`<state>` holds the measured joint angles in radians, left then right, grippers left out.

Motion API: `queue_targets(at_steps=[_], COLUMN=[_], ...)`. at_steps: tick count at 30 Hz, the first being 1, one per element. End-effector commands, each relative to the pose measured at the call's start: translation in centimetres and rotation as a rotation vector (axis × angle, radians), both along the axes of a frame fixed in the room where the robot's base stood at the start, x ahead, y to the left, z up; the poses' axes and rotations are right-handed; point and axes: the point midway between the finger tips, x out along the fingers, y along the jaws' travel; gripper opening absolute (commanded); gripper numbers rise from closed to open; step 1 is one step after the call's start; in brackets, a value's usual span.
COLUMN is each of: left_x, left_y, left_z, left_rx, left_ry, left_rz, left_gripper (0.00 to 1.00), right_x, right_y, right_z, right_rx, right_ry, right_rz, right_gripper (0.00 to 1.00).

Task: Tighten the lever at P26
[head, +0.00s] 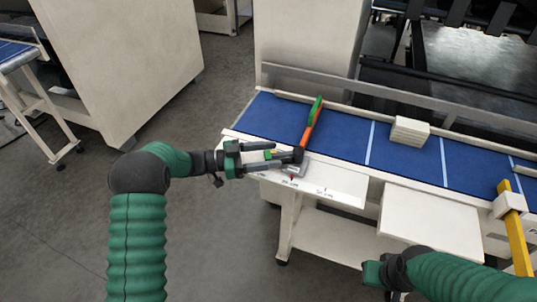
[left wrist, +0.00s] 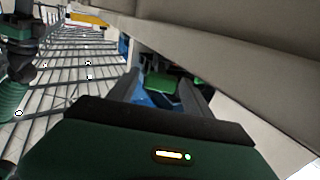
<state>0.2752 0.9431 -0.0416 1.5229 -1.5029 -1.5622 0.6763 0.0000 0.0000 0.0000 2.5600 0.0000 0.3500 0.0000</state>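A lever with an orange and green handle (head: 311,122) stands up and leans right at the front edge of the blue-topped table. Its dark pivot and grey base (head: 293,169) sit on the white front ledge. My left gripper (head: 281,155) reaches in from the left, its fingers beside the pivot, partly overlapping it. In the left wrist view its two fingers are apart, with a green piece (left wrist: 160,82) showing between and beyond them; contact cannot be told. My right gripper (head: 376,274) is low at the front, its fingers not clear. Small labels on the ledge are unreadable.
The blue table (head: 342,136) has white cross lines and carries a cream block stack (head: 409,132). A yellow bar with a cream block (head: 511,208) stands at the right. A metal rail runs behind the table. A white panel (head: 430,222) juts from the front. Open floor lies left.

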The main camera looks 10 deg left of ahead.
Motion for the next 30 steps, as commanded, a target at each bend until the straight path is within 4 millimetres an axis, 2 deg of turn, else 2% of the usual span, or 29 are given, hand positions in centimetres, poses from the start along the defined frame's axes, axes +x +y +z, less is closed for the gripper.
queue_targets(at_steps=[8, 11, 14, 24, 30], left_x=[0.0, -0.3, -1.0, -4.3, -5.6], left_y=[0.1, 1.0, 2.9, 12.2, 15.3], left_z=[0.0, -0.1, -0.2, -0.4, -0.3], left_rx=[0.001, 0.001, 0.001, 0.003, 0.002], left_ry=[-0.001, -0.001, -0.001, 0.000, 0.002], left_rz=[0.001, 0.003, 0.004, 0.005, 0.002], left_gripper=[0.58, 0.58, 0.58, 0.58, 0.58], right_x=[0.0, 0.0, 0.0, 0.0, 0.0], right_y=[0.0, 0.0, 0.0, 0.0, 0.0], right_z=[0.0, -0.2, -0.6, -2.1, -2.4], right_rx=[0.000, 0.000, 0.000, 0.000, 0.000], right_ry=[0.000, 0.000, 0.000, 0.000, 0.000], right_rz=[0.000, 0.000, 0.000, 0.000, 0.000], right_gripper=[0.00, 0.00, 0.00, 0.00, 0.00])
